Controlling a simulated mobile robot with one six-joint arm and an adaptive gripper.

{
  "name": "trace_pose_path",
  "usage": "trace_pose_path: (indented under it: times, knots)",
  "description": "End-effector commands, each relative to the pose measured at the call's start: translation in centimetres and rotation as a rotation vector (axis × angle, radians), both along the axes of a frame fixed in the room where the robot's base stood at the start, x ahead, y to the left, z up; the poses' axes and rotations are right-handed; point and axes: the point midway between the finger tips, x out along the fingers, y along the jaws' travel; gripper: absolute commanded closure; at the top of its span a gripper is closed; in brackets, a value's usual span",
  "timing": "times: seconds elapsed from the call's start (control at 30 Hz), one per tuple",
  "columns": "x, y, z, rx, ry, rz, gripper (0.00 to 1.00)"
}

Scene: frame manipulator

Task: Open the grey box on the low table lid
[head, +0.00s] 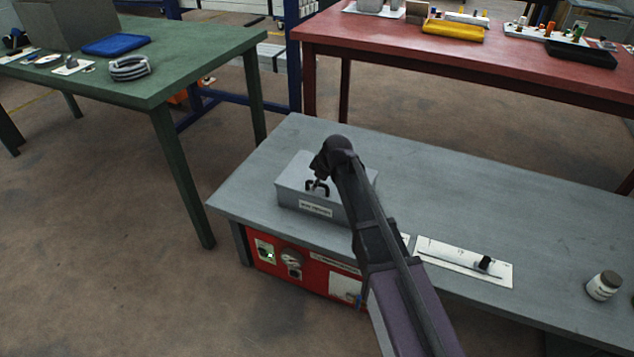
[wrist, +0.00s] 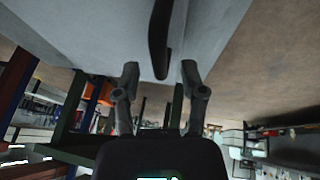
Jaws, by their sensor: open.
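The grey box (head: 288,192) sits on the low grey table near its left end, with its lid down. A dark handle (head: 313,190) stands at the lid's front edge, above a white label. My gripper (head: 319,182) is at the handle, and my arm hides the right part of the box. In the wrist view my gripper (wrist: 160,70) is open, one finger on each side of the dark handle (wrist: 160,38). Gaps show between the handle and both fingers. The grey box surface (wrist: 100,30) fills the top of that view.
The low table (head: 450,185) is mostly clear to the right, with a white panel (head: 450,258) and a small jar (head: 604,286). A red unit (head: 310,275) is under its front edge. A green table (head: 165,75) stands left, a red table (head: 480,70) behind.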

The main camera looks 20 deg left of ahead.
Motion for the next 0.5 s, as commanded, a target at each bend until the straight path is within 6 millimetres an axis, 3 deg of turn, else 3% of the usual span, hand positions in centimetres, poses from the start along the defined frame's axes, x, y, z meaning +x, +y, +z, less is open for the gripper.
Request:
trace_pose_path:
  times: [0.17,0.37,0.5]
  knots:
    - [0.01,-0.02,0.03,0.0,0.0,0.0,0.46]
    - [0.02,-0.04,0.02,0.0,0.0,-0.001,0.99]
    - [0.02,-0.05,0.02,0.0,0.0,-0.001,1.0]
